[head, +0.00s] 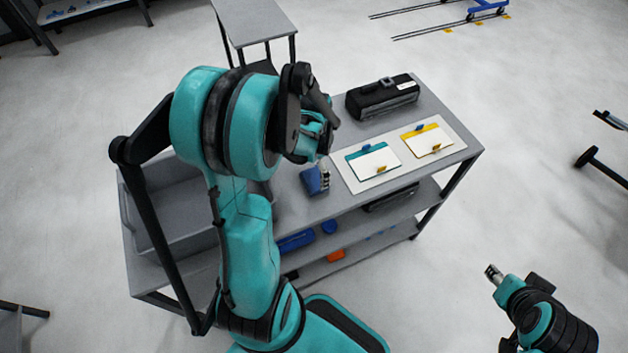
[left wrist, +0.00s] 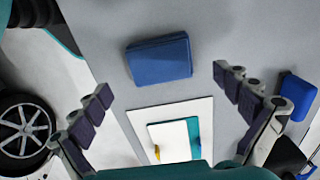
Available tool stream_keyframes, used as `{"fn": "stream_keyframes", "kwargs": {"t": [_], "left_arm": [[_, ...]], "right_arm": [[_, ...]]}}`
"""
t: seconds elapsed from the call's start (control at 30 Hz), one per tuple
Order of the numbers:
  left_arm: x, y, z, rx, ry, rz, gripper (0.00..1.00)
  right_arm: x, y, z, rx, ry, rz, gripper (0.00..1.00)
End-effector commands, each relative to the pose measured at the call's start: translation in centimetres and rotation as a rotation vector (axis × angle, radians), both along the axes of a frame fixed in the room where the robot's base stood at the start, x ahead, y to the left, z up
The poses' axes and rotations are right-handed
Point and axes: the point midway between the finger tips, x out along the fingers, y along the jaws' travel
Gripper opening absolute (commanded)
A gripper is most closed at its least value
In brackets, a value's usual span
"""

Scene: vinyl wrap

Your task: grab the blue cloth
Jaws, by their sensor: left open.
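The blue cloth (head: 311,182) is a folded, flat block on the table top, left of the white board. In the left wrist view the cloth (left wrist: 160,60) lies ahead of the fingertips, roughly centred between them. My left gripper (head: 322,170) is over the cloth in the head view and partly hides it. In the left wrist view the left gripper (left wrist: 163,83) is open, with nothing between its fingers. My right gripper (head: 493,273) is low at the right, away from the table; its finger opening is not clear.
A white board (head: 360,180) holds a teal clipboard (head: 374,161) and a yellow clipboard (head: 427,140). A black toolbox (head: 381,98) stands behind. A grey bin (head: 180,225) is at the left. Another blue object (left wrist: 297,96) lies beyond the right finger. Lower shelves hold small items.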

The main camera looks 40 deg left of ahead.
Motion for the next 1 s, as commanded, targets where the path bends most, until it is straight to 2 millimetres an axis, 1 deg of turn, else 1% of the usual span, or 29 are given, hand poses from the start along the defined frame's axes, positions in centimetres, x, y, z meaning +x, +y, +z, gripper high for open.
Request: {"fn": "stream_keyframes", "kwargs": {"t": [0.03, 0.1, 0.23, 0.33, 0.57, 0.6, 0.67, 0.7, 0.73, 1.0], "left_arm": [[0.0, 0.0, -1.0, 0.000, 0.000, 0.001, 1.00], [0.0, 0.1, -2.2, 0.000, 0.000, 0.001, 1.00], [-0.1, 0.1, -3.9, 0.000, -0.001, 0.001, 1.00], [-0.1, 0.1, -4.5, 0.000, -0.001, 0.001, 1.00], [-0.1, 0.0, -4.5, 0.000, -0.001, 0.001, 1.00], [-0.1, 0.0, -4.5, 0.000, -0.001, 0.001, 0.89], [-0.1, 0.0, -4.5, 0.000, -0.001, 0.001, 0.74], [-0.1, 0.0, -4.5, 0.000, -0.001, 0.001, 0.63], [-0.1, 0.0, -4.5, 0.000, -0.001, 0.001, 0.55], [-0.1, 0.1, -4.5, 0.000, -0.001, 0.001, 0.55]], "right_arm": [[0.0, 0.0, -0.5, 0.000, 0.000, 0.000, 0.40], [0.0, 0.0, -1.0, 0.000, 0.000, 0.000, 0.40], [0.0, 0.0, -1.6, 0.000, 0.000, 0.000, 0.40], [0.0, 0.0, -1.7, 0.000, 0.000, 0.000, 0.40], [0.0, 0.0, -1.6, 0.000, 0.000, 0.000, 0.40], [0.0, 0.0, -1.6, 0.000, 0.000, 0.000, 0.40], [0.0, 0.0, -1.6, 0.000, 0.000, 0.000, 0.40], [0.0, 0.0, -1.6, 0.000, 0.000, 0.000, 0.40], [0.0, 0.0, -1.6, 0.000, 0.000, 0.000, 0.40], [0.0, 0.0, -1.6, 0.000, 0.000, 0.000, 0.40]]}}
